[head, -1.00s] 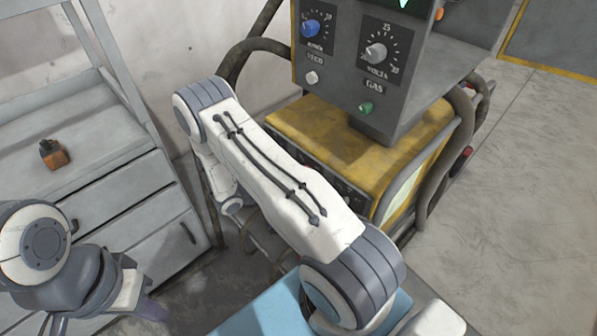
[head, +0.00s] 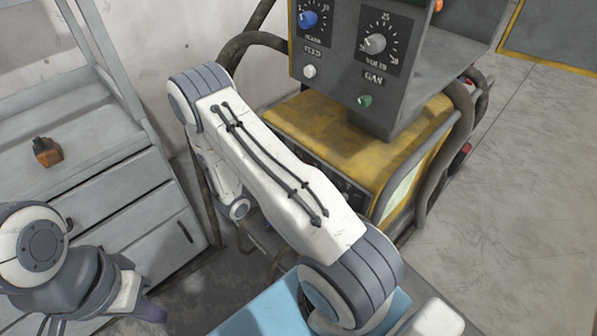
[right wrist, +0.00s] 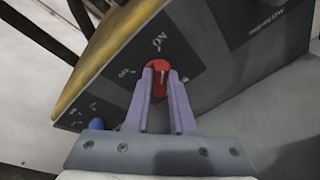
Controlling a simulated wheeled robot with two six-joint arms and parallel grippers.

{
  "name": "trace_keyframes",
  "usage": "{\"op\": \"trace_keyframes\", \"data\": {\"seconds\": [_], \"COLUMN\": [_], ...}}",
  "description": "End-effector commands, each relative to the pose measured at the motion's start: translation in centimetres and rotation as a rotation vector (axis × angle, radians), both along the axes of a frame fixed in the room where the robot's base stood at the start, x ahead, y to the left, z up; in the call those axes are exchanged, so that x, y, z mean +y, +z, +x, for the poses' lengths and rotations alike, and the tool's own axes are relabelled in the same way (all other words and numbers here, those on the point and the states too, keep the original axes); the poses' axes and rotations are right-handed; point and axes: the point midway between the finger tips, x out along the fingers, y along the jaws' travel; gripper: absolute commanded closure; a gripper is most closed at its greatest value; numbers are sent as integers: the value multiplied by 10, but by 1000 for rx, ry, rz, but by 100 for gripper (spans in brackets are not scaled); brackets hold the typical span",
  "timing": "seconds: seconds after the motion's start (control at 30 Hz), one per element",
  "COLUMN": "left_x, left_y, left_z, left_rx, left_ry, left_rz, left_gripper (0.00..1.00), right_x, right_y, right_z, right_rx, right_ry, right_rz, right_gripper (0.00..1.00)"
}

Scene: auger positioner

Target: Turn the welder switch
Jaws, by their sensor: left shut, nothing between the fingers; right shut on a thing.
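The welder (head: 370,135) is a yellow and grey machine in the middle of the head view. Its front panel is mostly hidden there by my right arm. In the right wrist view, the red switch (right wrist: 157,77) sits on the dark panel between ON and OFF labels. The pale line on the switch points up, roughly toward ON. My right gripper (right wrist: 160,88) is shut on the red switch, its purple fingers on either side. My left gripper (head: 150,310) is shut and empty at the lower left of the head view, away from the welder.
A control box (head: 385,75) with a blue knob (head: 308,19) and a grey knob (head: 375,44) sits atop the welder. A grey drawer cabinet (head: 120,200) stands left, with a small orange-brown object (head: 46,153) on it. Floor at right is open.

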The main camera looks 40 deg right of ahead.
Motion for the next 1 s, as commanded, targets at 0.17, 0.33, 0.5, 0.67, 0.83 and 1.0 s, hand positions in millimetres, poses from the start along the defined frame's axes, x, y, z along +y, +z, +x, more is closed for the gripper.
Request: {"op": "trace_keyframes", "data": {"seconds": [0.17,0.33,0.5,0.67,0.83,1.0], "left_x": [0,0,0,0,0,0], "left_y": [0,0,0,0,0,2], "left_z": [0,0,0,0,0,0], "left_rx": [0,0,0,0,0,0], "left_ry": [0,0,0,0,0,0], "left_rz": [0,0,0,0,0,0], "left_gripper": [100,100,100,100,100,100], "right_x": [1,1,1,0,2,24], "right_y": [-1,-1,0,0,1,7], "right_z": [1,1,0,0,0,-1], "right_rx": [-8,-6,-6,-5,-5,-5], "right_ry": [2,2,1,0,1,6], "right_rz": [3,4,3,2,1,2], "right_gripper": [100,100,48,48,48,48]}}
